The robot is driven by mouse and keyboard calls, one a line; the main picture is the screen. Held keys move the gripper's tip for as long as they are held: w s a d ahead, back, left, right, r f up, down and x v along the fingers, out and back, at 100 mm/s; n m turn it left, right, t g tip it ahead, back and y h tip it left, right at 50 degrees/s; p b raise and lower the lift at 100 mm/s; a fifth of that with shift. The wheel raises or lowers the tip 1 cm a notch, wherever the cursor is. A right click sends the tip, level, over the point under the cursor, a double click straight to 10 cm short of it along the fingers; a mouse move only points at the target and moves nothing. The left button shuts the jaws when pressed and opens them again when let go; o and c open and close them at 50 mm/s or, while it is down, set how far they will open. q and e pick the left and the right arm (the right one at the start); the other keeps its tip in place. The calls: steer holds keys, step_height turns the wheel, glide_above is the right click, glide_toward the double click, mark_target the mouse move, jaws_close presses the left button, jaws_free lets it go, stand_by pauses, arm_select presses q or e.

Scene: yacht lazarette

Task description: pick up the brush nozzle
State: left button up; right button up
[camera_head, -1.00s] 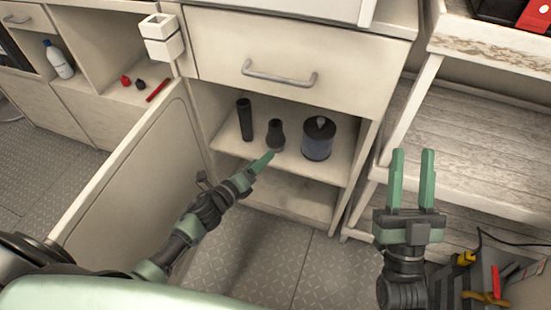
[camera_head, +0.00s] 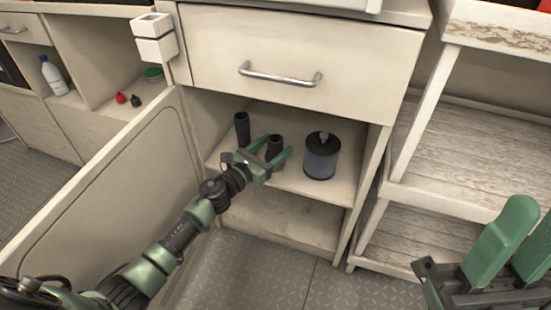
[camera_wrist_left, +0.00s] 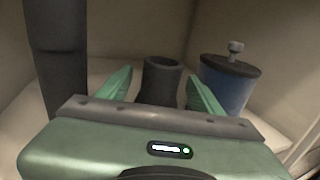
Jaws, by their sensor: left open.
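The brush nozzle, which I take to be the short dark piece with a round open top (camera_head: 274,147), stands upright on the cabinet's upper shelf. It also shows in the left wrist view (camera_wrist_left: 160,80). My left gripper (camera_head: 279,150) is open, with one green finger on each side of the nozzle. In the left wrist view the nozzle stands between the fingertips, and its lower part is hidden by the gripper body. I cannot tell whether either finger touches it. My right gripper (camera_head: 532,215) is open and empty at the lower right, partly cut off by the frame.
A tall dark tube (camera_head: 242,128) stands left of the nozzle, and a blue-grey canister with a dark lid (camera_head: 321,160) stands to its right. The open cabinet door (camera_head: 115,190) is at the left. A closed drawer (camera_head: 300,55) is above. White shelving (camera_head: 455,150) is at the right.

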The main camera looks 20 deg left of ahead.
arm_select(q)
steer(key=shift+w+d, duration=0.15)
steer(key=shift+w, duration=0.15)
jaws_close()
steer(key=shift+r, duration=0.1)
